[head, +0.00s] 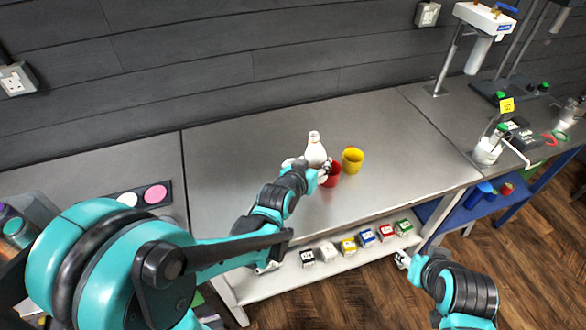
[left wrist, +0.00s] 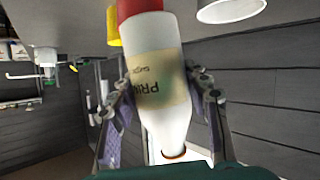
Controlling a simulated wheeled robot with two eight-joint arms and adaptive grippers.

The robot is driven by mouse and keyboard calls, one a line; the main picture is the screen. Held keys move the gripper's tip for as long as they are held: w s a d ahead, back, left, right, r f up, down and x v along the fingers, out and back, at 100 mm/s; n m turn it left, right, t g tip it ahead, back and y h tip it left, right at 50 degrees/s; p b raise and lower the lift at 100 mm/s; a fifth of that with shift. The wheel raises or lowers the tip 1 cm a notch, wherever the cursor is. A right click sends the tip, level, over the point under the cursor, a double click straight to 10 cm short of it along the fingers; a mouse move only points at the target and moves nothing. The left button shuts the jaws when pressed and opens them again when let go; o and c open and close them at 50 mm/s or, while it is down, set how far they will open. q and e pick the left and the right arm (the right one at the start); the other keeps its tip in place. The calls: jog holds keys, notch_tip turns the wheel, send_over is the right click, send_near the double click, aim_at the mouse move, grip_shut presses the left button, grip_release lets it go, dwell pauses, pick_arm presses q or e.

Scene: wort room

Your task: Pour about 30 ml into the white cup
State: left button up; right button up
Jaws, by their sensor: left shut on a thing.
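A white bottle (head: 315,152) with a dark ring near its mouth stands nearly upright at my left gripper (head: 308,168). In the left wrist view the bottle (left wrist: 160,85) lies between both fingers, its label partly readable, its mouth toward the bottom. I cannot tell whether its base touches the bench. The white cup (left wrist: 230,10) shows at the top right of the left wrist view; in the head view a white shape left of the bottle is mostly hidden by my gripper. My right gripper (head: 402,259) is low at the bench front, its fingers too small to read.
A red cup (head: 333,177) and a yellow cup (head: 352,160) stand close to the right of the bottle on the steel bench (head: 235,165). Several small coloured boxes (head: 348,246) line the lower shelf. The bench is clear right of the yellow cup.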

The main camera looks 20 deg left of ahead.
pick_arm(q)
jog(key=shift+a+f+m+y+b, duration=0.25)
jog(key=shift+m+y+b, duration=0.15)
jog(key=shift+m+y, duration=0.1)
dwell(1.5)
